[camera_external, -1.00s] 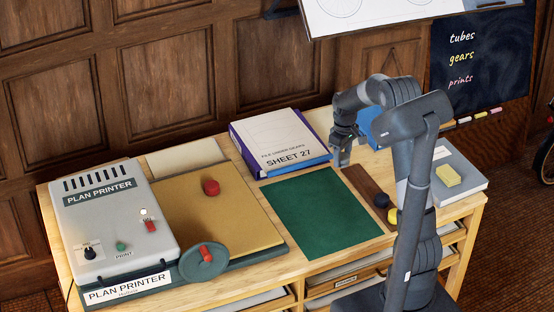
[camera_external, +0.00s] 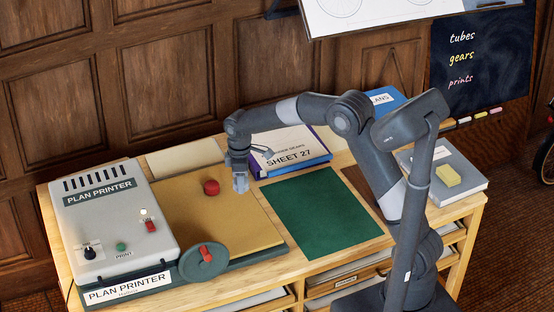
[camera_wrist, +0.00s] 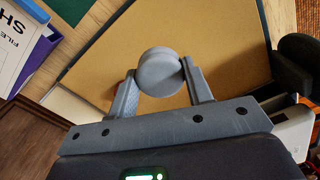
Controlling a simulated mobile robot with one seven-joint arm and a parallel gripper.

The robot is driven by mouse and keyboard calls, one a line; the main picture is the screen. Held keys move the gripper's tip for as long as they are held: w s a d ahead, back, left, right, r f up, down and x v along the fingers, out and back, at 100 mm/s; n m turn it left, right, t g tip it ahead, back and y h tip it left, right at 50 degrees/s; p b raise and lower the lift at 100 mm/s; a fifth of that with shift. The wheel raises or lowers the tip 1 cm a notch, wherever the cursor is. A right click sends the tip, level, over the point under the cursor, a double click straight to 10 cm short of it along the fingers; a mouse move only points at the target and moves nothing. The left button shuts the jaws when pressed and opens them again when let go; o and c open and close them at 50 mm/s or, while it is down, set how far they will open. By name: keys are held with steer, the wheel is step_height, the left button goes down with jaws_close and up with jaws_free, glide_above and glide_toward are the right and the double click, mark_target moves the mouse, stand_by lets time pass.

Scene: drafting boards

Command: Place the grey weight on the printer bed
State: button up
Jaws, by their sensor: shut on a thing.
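My gripper (camera_external: 240,178) is shut on the grey weight (camera_wrist: 160,72), a round grey piece held between both fingertips in the wrist view. The tan printer bed (camera_external: 215,232) lies right of the printer body. The gripper hangs over the bed's right back part, and the bed (camera_wrist: 225,35) fills the background behind the weight in the wrist view. I cannot tell the exact height of the weight above the bed. In the external view the weight is mostly hidden by the fingers. A red round weight (camera_external: 211,187) sits on the bed just left of the gripper.
The plan printer (camera_external: 110,220) stands at the left, with a green wheel (camera_external: 204,262) at the bed's front edge. A green mat (camera_external: 325,215) lies to the right. The Sheet 27 binder (camera_external: 300,160) is behind the mat. My arm covers part of a brown strip (camera_external: 358,185).

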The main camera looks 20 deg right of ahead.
glide_above(212, 225)
steer(key=f, duration=0.6)
steer(key=shift+w+f, duration=0.2)
steer(key=shift+f, duration=2.1)
steer(key=shift+f, duration=0.1)
steer(key=o, duration=1.3)
steer(key=shift+o, duration=0.2)
